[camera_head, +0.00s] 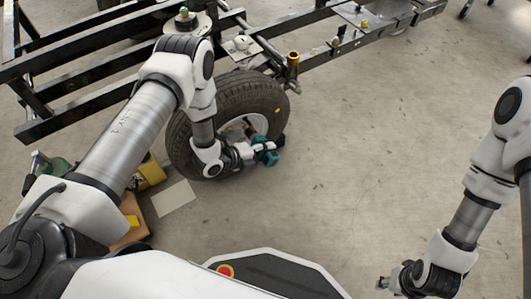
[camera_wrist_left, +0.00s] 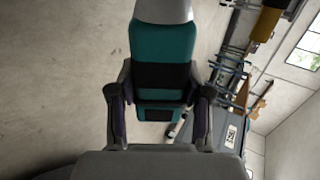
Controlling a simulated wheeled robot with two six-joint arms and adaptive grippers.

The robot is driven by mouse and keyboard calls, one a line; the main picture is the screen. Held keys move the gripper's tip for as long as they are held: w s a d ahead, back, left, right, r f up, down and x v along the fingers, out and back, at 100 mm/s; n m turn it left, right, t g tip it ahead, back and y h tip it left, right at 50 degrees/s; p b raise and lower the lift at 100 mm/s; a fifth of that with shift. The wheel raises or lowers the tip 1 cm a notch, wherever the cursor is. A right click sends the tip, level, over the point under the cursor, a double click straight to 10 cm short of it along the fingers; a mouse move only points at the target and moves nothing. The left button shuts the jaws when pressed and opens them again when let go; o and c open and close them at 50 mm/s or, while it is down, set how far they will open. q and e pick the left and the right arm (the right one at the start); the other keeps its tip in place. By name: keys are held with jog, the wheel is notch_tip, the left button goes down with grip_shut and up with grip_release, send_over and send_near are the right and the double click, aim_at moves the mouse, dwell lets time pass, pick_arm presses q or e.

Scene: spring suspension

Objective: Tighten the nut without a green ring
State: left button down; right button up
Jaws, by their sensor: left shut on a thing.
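My left gripper (camera_head: 254,152) is shut on a teal and black power tool (camera_head: 268,158), held in front of the wheel (camera_head: 268,97) near its hub. In the left wrist view the tool (camera_wrist_left: 162,45) sits between the two fingers of the gripper (camera_wrist_left: 160,100), with its grey end at the top edge. The wheel is a black tyre with a light rim, partly hidden by my left arm. The nuts and any green ring on them are too small or hidden to make out. My right gripper (camera_head: 390,283) is low at the right, away from the wheel; its fingers are unclear.
A black metal frame (camera_head: 85,62) runs across the top left, above the wheel. A brass-coloured cylinder (camera_head: 293,66) stands on it near the tyre. The floor to the right is clear.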

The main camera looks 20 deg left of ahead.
pick_arm(q)
jog(key=shift+w+a+r, duration=0.1)
jog(key=shift+w+a, duration=0.2)
jog(key=shift+s+d+p, duration=0.45)
jog(key=shift+s+d, duration=0.25)
jog(key=shift+d, duration=0.15)
jog(key=shift+w+a, duration=0.65)
jog(key=shift+a, duration=0.15)
dwell(0.3)
jog(key=shift+s+d+p, duration=0.45)
jog(key=shift+s+d, duration=0.15)
jog(key=shift+d, duration=0.2)
jog(key=shift+w+a, duration=0.6)
jog(key=shift+a, duration=0.2)
dwell(0.3)
